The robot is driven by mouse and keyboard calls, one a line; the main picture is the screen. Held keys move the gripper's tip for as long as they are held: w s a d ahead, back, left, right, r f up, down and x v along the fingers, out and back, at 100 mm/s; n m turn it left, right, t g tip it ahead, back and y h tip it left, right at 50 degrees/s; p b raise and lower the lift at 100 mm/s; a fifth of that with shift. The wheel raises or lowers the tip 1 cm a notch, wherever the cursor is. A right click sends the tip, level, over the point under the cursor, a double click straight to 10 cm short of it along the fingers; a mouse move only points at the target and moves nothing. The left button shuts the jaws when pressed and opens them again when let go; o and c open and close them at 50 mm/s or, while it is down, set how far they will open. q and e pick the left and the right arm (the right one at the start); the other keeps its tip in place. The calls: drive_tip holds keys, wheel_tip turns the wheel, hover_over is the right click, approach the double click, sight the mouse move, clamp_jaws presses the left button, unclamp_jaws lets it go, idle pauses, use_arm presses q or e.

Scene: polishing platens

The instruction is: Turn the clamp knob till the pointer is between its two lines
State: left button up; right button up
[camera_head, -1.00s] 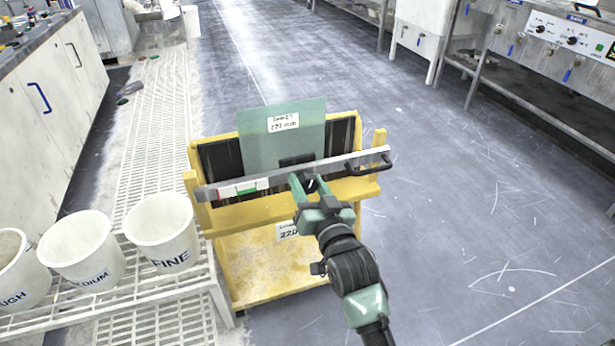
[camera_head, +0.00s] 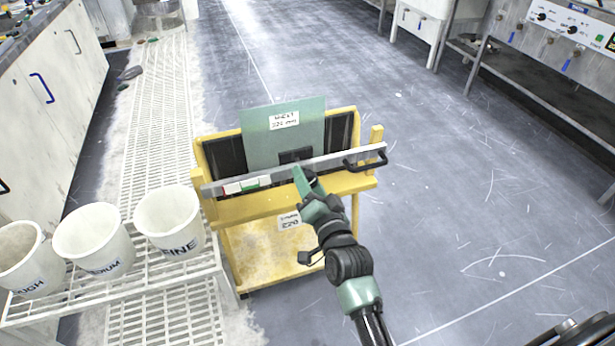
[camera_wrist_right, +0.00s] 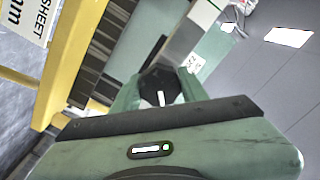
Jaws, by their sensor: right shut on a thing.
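The black clamp knob (camera_wrist_right: 160,84) shows in the right wrist view with a white pointer mark on it. My right gripper (camera_wrist_right: 158,92) is shut on the knob, one green finger on each side. In the head view the right gripper (camera_head: 305,180) is at the front of the grey clamp bar (camera_head: 340,161), and the knob is mostly hidden by the fingers. The two lines cannot be made out in either view. The bar lies across a green sheet (camera_head: 258,143) standing on a yellow cart (camera_head: 262,255). My left gripper is out of view.
A black handle (camera_head: 365,163) sits on the bar's right end, and a white, red and green strip (camera_head: 247,184) near its left. White buckets (camera_head: 168,222) stand on a slatted rack at the left. The floor right of the cart is clear.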

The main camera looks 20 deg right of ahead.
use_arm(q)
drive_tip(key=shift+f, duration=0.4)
use_arm(e)
drive_tip(key=o, duration=1.3)
drive_tip(key=shift+o, duration=0.2)
drive_tip(key=shift+s, duration=0.3)
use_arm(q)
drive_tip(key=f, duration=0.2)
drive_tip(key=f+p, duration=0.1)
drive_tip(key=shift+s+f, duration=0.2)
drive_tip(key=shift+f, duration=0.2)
use_arm(e)
drive_tip(key=s, duration=0.7)
drive_tip(key=shift+d, duration=0.15)
drive_tip(key=shift+s+f, duration=0.1)
